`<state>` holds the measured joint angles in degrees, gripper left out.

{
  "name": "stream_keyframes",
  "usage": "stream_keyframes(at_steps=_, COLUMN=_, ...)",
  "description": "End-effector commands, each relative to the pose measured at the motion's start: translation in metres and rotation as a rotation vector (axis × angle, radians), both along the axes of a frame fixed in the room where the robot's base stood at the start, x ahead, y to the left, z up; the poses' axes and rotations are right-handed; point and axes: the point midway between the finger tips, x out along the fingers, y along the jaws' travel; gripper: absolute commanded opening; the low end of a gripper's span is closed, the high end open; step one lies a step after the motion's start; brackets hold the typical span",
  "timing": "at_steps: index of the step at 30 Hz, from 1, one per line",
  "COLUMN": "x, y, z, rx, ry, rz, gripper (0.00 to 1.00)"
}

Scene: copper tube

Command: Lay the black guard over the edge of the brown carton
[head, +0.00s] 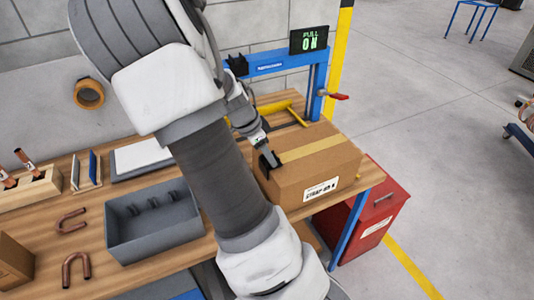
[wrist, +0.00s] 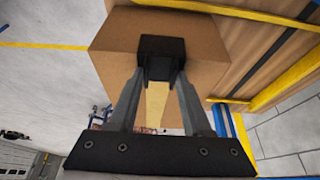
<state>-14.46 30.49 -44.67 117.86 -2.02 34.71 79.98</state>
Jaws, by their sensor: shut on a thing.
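The brown carton (head: 318,170) stands on the wooden bench's right end, with a tan tape strip along its top and a white label on its front. It also shows in the wrist view (wrist: 205,50). My gripper (head: 270,160) is at the carton's left top edge. In the wrist view, my gripper (wrist: 161,80) is shut on the black guard (wrist: 162,47), which lies between the fingertips in front of the carton's taped face. The guard is small and dark in the head view, partly hidden by my gripper. I cannot tell whether it touches the carton.
A blue frame (head: 270,67) with a display (head: 309,39) and yellow bars (head: 290,112) stand behind the carton. A grey bin (head: 153,222) and copper bends (head: 76,270) lie left on the bench (head: 110,205). A red cabinet (head: 375,215) stands below right.

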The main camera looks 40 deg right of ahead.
Motion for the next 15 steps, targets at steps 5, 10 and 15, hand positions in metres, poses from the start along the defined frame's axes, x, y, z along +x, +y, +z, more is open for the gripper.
stream_keyframes(at_steps=5, x=-0.0002, y=-0.0013, z=-0.0013, rx=0.0, ry=0.0, rz=-0.001, gripper=0.0)
stream_keyframes(at_steps=10, x=-0.0001, y=-0.0016, z=-0.0015, rx=0.0, ry=-0.001, rz=0.0, gripper=0.0)
stream_keyframes(at_steps=15, x=-0.0001, y=-0.0015, z=-0.0014, rx=0.0, ry=0.0, rz=0.0, gripper=0.7)
